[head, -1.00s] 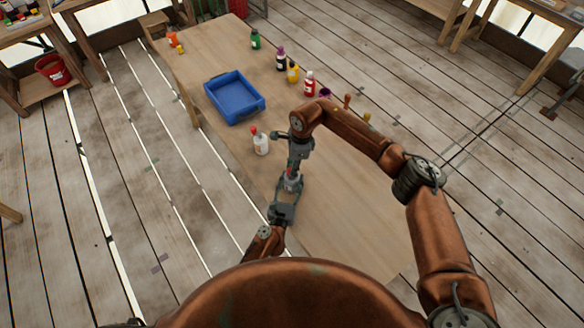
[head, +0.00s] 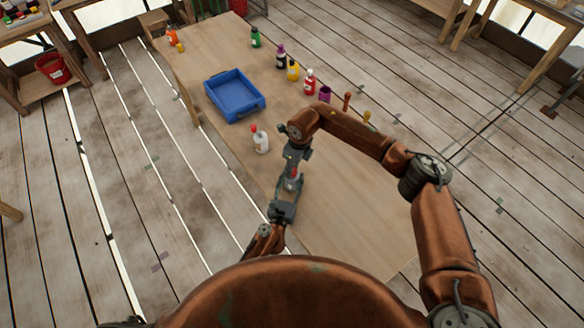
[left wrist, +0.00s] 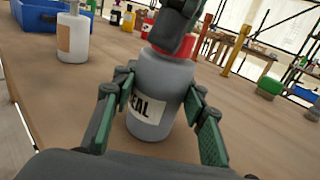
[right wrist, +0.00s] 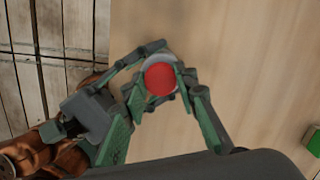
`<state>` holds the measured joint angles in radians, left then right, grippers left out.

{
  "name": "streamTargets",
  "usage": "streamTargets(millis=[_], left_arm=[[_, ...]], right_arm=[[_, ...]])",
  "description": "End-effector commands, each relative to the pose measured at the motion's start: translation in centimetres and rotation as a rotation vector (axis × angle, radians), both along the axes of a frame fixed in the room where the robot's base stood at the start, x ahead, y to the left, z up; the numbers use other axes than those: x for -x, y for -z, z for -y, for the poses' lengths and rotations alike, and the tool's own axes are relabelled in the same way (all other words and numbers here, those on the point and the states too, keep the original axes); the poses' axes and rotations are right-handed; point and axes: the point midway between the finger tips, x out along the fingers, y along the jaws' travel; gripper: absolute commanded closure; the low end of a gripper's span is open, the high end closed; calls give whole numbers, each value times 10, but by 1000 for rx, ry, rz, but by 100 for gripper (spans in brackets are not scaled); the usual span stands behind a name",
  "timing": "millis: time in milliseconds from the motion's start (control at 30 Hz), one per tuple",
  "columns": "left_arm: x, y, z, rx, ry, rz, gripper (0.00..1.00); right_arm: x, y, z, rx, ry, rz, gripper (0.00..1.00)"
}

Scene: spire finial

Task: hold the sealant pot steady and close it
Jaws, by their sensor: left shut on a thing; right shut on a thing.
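The sealant pot (left wrist: 150,88) is a grey bottle with a pale label reading "EAL", upright at the table's near left side. My left gripper (left wrist: 160,84) is shut around its body, one finger on each side. The red lid (right wrist: 160,79) sits at the pot's top and looks centred in the right wrist view. My right gripper (right wrist: 160,90) is shut on the lid from above. In the head view my right gripper (head: 293,165) is directly above my left gripper (head: 287,192). My right gripper hides part of the lid in the left wrist view; how tightly the lid sits is unclear.
A white bottle with a red cap (head: 261,142) stands close by, with a blue tray (head: 237,117) behind it. Several coloured bottles, such as the red one (head: 309,83), stand farther back.

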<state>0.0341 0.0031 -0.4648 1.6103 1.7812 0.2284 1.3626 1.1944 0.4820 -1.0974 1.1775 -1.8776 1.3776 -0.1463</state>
Motion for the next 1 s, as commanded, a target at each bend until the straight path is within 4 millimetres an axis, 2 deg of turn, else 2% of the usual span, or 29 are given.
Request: streamTargets(millis=[567, 1000], left_arm=[[0, 0, 0, -1, 0, -1, 100], [0, 0, 0, 0, 0, -1, 100]], right_arm=[[-1, 0, -1, 0, 1083, 2, 82], [-2, 0, -1, 0, 2050, 3, 82]])
